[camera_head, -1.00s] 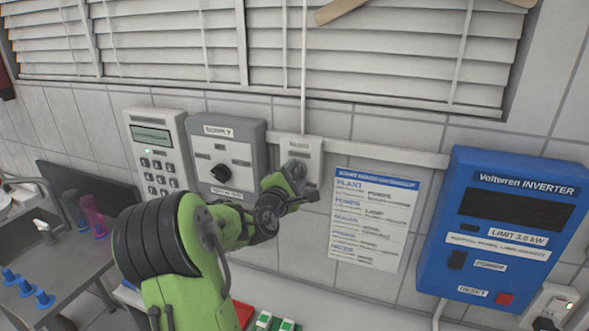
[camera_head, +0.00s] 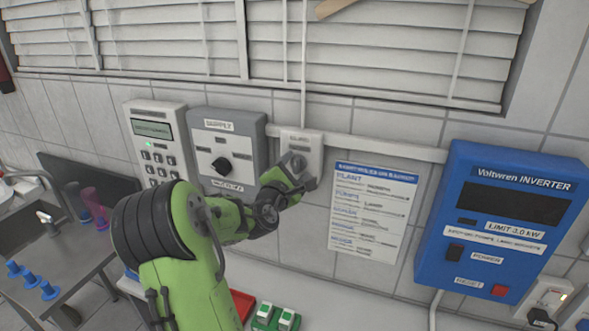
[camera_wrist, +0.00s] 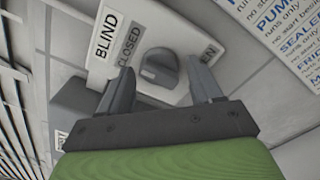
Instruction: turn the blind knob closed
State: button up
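The blind knob (camera_wrist: 160,68) is a round grey knob with a raised grip, on a light plate (camera_wrist: 138,32) labelled BLIND, with CLOSED on one side and a partly hidden OPEN on the other. In the head view the blind control box (camera_head: 302,142) is on the wall below the blinds, and my gripper covers its lower part. In the wrist view my gripper (camera_wrist: 162,88) is open, its two grey fingers apart on either side of the knob. A gap shows between the fingers and the knob, and I cannot tell the depth between them.
A grey SUPPLY box (camera_head: 228,125) with a black knob and a keypad unit (camera_head: 160,140) are left of the blind control. A printed notice (camera_head: 372,212) and a blue inverter (camera_head: 505,215) are to its right. Blinds (camera_head: 370,60) hang above.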

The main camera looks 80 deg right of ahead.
jog(key=shift+o, duration=0.4)
jog(key=shift+a, duration=0.1)
jog(key=w+a+b, duration=0.1)
jog(key=a+b, duration=0.2)
jog(key=a, duration=1.2)
jog(key=shift+w+a, duration=0.25)
jog(key=shift+a, duration=0.05)
